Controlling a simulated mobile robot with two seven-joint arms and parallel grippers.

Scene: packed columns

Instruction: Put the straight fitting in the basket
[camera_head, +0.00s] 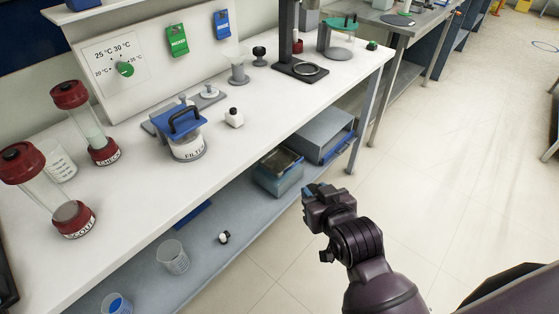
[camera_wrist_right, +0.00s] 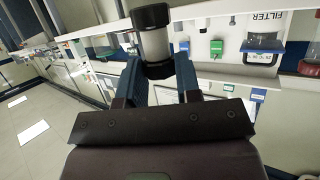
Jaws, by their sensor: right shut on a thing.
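My right gripper (camera_head: 313,192) is in the air in front of the bench, over the floor side of the lower shelf. In the right wrist view its two blue fingers (camera_wrist_right: 160,78) are shut on a short white cylinder with black ends, which looks like the straight fitting (camera_wrist_right: 154,42). The fitting is hidden behind the gripper in the head view. An open blue-grey container (camera_head: 275,184), possibly the basket, stands on the lower shelf, up and left of the gripper. My left gripper is not in view.
A grey box (camera_head: 322,130) is right of the container. A clear beaker (camera_head: 173,258) and a small black-and-white piece (camera_head: 224,237) are on the lower shelf (camera_head: 205,250). The white bench top (camera_head: 120,190) overhangs it, bearing a filter jar (camera_head: 186,147) and red-capped columns (camera_head: 104,152).

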